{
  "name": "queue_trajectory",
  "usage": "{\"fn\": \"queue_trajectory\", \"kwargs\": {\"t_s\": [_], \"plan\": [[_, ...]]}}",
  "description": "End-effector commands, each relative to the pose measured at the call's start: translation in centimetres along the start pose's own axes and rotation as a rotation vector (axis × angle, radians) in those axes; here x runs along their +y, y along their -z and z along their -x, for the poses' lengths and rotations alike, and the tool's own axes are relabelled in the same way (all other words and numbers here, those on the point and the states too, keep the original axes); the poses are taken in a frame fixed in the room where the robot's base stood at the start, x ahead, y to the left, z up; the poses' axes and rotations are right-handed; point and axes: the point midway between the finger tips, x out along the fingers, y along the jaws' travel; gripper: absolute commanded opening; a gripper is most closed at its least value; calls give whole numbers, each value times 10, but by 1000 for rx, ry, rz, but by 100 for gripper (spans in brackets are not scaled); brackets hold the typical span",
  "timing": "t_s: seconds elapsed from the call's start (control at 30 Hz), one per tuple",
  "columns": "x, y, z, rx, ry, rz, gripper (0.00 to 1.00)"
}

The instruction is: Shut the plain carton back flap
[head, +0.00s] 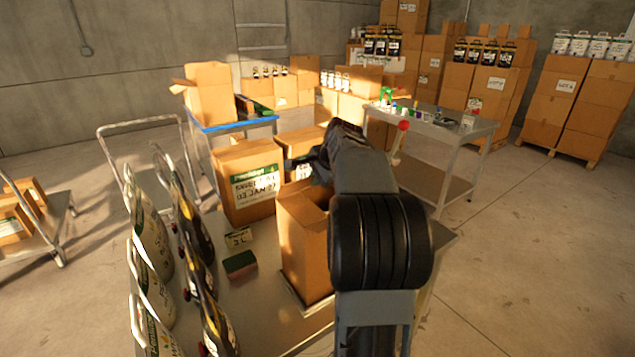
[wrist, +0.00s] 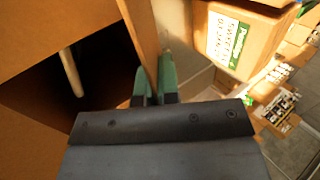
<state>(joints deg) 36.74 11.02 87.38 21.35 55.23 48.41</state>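The plain carton (head: 305,245) stands on the cart with its top open. Its dark inside (wrist: 95,70) fills the left of the wrist view, with a pale strip standing in it. My gripper (wrist: 154,82) has its green fingertips close together at the carton's edge. A thin upright cardboard panel, seemingly the back flap (wrist: 140,25), runs down between the fingertips and looks pinched. In the head view my arm covers the fingertips and much of the carton's right and back, so the flap's full angle is hidden.
A labelled carton (head: 247,190) stands behind and left of the plain one. A green and dark sponge-like block (head: 240,264) and a small card (head: 238,237) lie on the cart (head: 265,315). Several bags line its left side. A side table (head: 450,128) stands right.

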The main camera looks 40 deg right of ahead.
Motion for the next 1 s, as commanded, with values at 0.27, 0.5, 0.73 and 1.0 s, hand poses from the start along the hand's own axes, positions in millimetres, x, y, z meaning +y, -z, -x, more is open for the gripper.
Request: {"fn": "queue_trajectory", "kwargs": {"t_s": [0.27, 0.5, 0.73, 1.0], "plan": [[16, 0, -10, 3, 193, 0, 0], [23, 0, -12, 4, 367, 1, 0], [26, 0, -12, 3, 499, 1, 0], [27, 0, -10, 1, 588, 1, 0]]}}
